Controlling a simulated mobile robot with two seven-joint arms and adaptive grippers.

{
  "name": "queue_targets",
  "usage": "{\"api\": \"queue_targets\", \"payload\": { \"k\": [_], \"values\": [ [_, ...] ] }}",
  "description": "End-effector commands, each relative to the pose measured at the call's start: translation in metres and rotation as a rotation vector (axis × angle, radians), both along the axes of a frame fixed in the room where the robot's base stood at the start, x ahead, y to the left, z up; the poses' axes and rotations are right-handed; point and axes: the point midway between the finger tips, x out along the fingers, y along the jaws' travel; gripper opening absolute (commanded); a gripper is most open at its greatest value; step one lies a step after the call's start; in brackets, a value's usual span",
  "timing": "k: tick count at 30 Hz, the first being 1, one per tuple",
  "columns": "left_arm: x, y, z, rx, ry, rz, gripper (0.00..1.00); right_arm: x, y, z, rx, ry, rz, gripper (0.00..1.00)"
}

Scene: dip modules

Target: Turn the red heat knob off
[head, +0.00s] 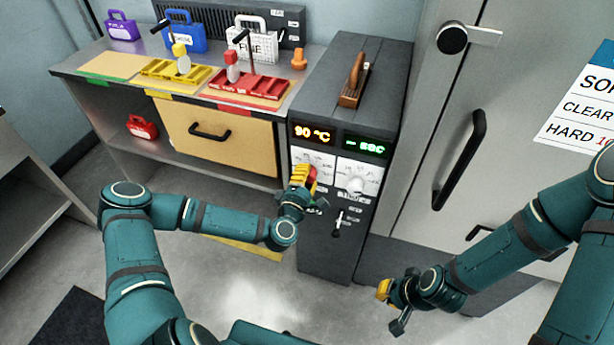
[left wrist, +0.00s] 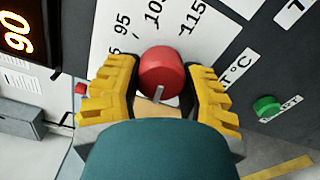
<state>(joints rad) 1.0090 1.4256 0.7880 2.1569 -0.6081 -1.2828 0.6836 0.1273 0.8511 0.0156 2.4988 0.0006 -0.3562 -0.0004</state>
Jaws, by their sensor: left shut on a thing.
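The red heat knob (left wrist: 161,70) is on a white dial plate with printed numbers such as 95 and 115 in the left wrist view. My left gripper (left wrist: 160,88) has its yellow fingers on both sides of the knob and is shut on it. In the head view the knob (head: 313,173) shows partly behind my left gripper (head: 303,178). The orange display (head: 312,133) above it reads 90 °C. My right gripper (head: 390,300) hangs low at the right, apart from everything; its finger opening is too small to make out.
A white knob (head: 356,184) sits right of the heat knob under a green display (head: 365,146). The bench (head: 75,66) at left holds trays and cases. A tall cabinet door handle (head: 460,160) stands at right.

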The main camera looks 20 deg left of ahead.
Motion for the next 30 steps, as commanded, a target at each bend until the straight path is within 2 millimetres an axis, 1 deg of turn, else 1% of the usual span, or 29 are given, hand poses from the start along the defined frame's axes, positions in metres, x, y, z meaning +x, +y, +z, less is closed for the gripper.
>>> {"api": "queue_targets", "payload": {
  "k": [5,6,8,17,20,23,26,30],
  "values": [
    [0.001,0.000,0.002,0.000,-0.006,0.002,0.06,0.000,0.000,0.000,0.000,0.000,0.000,0.00],
    [0.001,0.000,0.002,0.000,-0.006,0.002,0.54,0.000,0.000,0.000,0.000,0.000,0.000,0.00],
    [0.001,0.000,0.002,0.000,-0.005,0.001,0.74,0.000,0.000,0.000,0.000,0.000,0.000,0.00],
    [0.000,0.000,0.001,0.000,-0.002,0.001,0.74,0.000,0.000,0.000,0.000,0.000,0.000,0.00],
    [-0.005,0.000,0.000,0.000,-0.001,0.000,0.74,0.000,0.000,0.000,0.000,0.000,0.000,0.00],
    [-0.017,0.000,0.000,0.000,-0.001,-0.002,0.74,0.000,0.000,0.000,0.000,0.000,0.000,0.00],
    [-0.035,0.001,0.000,-0.002,0.001,0.000,0.74,0.000,0.000,0.000,0.000,0.000,0.000,0.00],
    [-0.065,0.002,0.001,-0.002,0.000,0.000,0.74,0.000,0.000,0.000,0.000,0.000,0.000,0.00]
  ]
}}
